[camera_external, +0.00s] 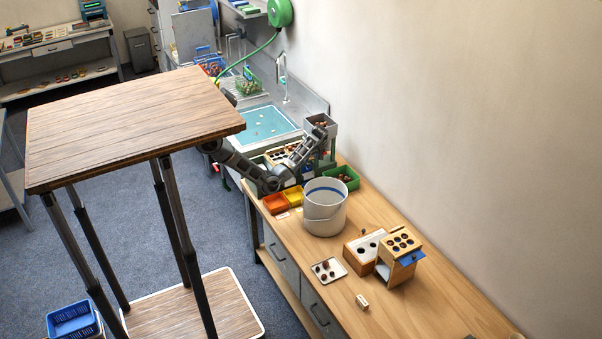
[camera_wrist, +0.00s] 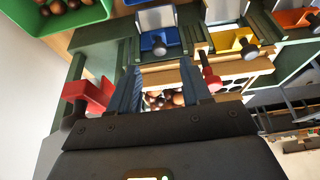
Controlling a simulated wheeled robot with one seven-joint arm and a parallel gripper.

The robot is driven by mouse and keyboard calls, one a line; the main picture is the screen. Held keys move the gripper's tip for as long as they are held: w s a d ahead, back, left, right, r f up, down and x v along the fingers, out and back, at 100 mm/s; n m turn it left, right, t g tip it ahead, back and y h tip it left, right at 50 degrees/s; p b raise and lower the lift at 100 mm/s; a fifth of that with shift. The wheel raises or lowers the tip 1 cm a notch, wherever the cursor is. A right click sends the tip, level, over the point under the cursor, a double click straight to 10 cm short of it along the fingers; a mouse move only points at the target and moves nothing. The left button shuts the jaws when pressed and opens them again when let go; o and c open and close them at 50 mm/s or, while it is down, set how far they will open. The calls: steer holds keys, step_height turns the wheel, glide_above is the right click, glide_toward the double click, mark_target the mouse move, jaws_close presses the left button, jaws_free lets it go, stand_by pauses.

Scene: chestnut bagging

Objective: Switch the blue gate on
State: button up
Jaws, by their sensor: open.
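The blue gate (camera_wrist: 160,42) is a small blue tab with a dark round knob in front of a pale chute, at upper middle of the wrist view. My gripper (camera_wrist: 160,76) is open, its two fingers pointing toward the gate and apart from each other. Nothing is held between them. The blue gate lies just beyond the fingertips; I cannot tell whether they touch it. In the external view my arm (camera_external: 238,163) reaches over the sorting machine (camera_external: 325,150), and the gripper is hard to make out there.
A yellow gate (camera_wrist: 228,42) and an orange gate (camera_wrist: 294,18) stand to the right. Red handles flank the fingers, left (camera_wrist: 88,94) and right (camera_wrist: 211,80). A green bin (camera_wrist: 106,10) holds chestnuts. A white bucket (camera_external: 325,212) stands on the bench.

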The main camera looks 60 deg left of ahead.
mark_target(308, 163)
steer(key=shift+p+x, duration=0.3)
steer(key=shift+x, duration=2.7)
jaws_close()
